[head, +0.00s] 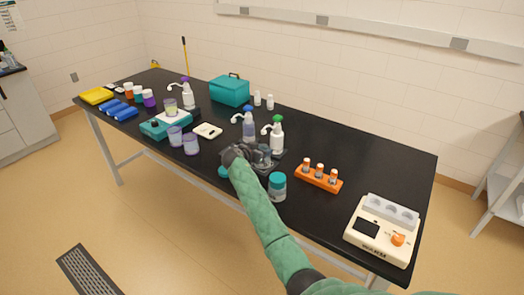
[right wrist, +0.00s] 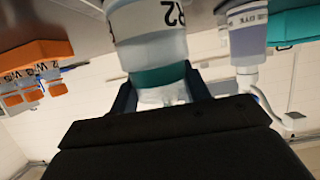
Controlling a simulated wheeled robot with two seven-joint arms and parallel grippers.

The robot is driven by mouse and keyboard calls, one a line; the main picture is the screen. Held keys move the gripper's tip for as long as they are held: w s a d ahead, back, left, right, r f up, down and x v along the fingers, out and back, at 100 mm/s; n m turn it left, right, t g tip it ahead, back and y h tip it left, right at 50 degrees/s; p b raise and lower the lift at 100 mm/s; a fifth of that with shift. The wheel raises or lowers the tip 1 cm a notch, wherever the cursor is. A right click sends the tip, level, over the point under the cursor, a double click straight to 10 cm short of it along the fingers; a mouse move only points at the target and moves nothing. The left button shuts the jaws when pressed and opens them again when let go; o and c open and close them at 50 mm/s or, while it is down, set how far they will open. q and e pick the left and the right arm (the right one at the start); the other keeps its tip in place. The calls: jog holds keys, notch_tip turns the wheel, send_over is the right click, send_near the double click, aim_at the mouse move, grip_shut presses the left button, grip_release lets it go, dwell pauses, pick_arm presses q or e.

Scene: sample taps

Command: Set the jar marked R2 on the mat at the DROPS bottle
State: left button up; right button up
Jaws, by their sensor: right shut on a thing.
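In the right wrist view, the jar marked R2 (right wrist: 150,40) is between my right gripper's fingers; it is pale with a teal band, and the mark is partly cut off at the top edge. In the head view my right gripper (head: 262,160) is shut on it near the two pump bottles, and the jar is mostly hidden. One pump bottle has a blue top (head: 249,127), the other a green top (head: 277,138). No DROPS label is readable. A dark mat (head: 283,160) shows partly by the green-topped bottle. I cannot tell whether the jar touches it. My left gripper is out of view.
A teal-lidded jar (head: 277,186) stands close in front of the right gripper. An orange rack (head: 318,179) with small vials and a cream device (head: 383,230) are to the right. A bottle labelled DYE (right wrist: 247,35) shows in the wrist view. The table's back right is clear.

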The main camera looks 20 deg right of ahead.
jog(key=o, duration=1.4)
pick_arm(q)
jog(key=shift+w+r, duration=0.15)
pick_arm(e)
jog(key=shift+r, duration=0.15)
jog(key=shift+s+a, duration=0.1)
jog(key=shift+a, duration=0.1)
jog(key=shift+s+a, duration=0.2)
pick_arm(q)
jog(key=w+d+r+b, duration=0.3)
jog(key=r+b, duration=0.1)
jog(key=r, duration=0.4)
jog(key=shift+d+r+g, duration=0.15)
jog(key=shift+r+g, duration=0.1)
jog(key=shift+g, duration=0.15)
pick_arm(e)
jog(key=shift+v, duration=5.5)
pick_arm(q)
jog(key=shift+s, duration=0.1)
